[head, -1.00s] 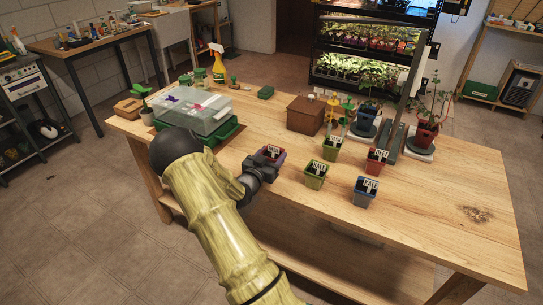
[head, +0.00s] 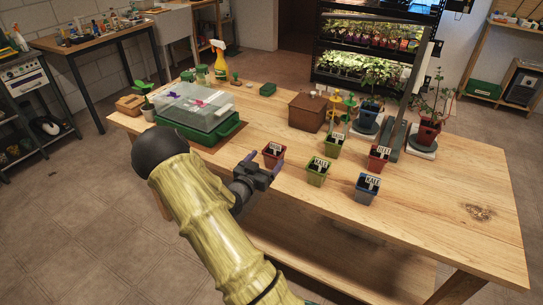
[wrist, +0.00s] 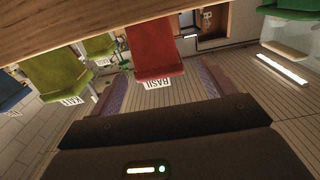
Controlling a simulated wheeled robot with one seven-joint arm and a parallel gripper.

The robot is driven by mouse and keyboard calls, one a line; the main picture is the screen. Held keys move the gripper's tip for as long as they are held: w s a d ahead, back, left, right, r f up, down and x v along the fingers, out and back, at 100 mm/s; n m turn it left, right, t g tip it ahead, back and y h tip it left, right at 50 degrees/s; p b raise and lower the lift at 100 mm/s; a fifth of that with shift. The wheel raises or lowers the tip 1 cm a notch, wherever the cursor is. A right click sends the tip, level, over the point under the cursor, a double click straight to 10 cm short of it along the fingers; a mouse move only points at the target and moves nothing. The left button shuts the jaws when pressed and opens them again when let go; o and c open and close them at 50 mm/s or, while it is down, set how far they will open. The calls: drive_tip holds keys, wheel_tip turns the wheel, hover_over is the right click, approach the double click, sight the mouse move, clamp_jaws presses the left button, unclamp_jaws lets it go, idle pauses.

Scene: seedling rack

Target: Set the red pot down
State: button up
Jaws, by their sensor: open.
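The red pot (head: 273,155) with a white label stands upright on the wooden table (head: 450,195), near its front edge. In the wrist view, which is upside down, the red pot (wrist: 158,48) shows its BASIL label and stands ahead of the spread fingers. My gripper (head: 263,168) is open and empty, just in front of the pot and apart from it. Its two fingers also show in the wrist view (wrist: 163,85), with a gap between them. A second red pot (head: 377,160) stands further right on the table.
Two green pots, one nearer (head: 318,172) and one farther (head: 333,146), and a blue pot (head: 366,190) stand to the right. A green case with a clear lid (head: 195,108) lies to the left. A brown box (head: 307,112) stands behind. The table's right end is clear.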

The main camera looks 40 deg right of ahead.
drive_tip(key=v, duration=1.2)
drive_tip(key=a+f+n+y, duration=0.2)
drive_tip(key=a+n+y, duration=0.4)
drive_tip(key=a+y, duration=0.65)
drive_tip(key=s+a+r+n+g+y, duration=0.2)
drive_tip(key=s+r+n, duration=0.1)
drive_tip(key=s, duration=0.3)
drive_tip(key=s+a+r+n+g+y, duration=0.2)
drive_tip(key=s+a+n, duration=0.1)
drive_tip(key=s, duration=0.4)
drive_tip(key=shift+s+r+n, duration=0.3)
drive_tip(key=shift+r+n, duration=0.05)
drive_tip(key=shift+n, duration=0.35)
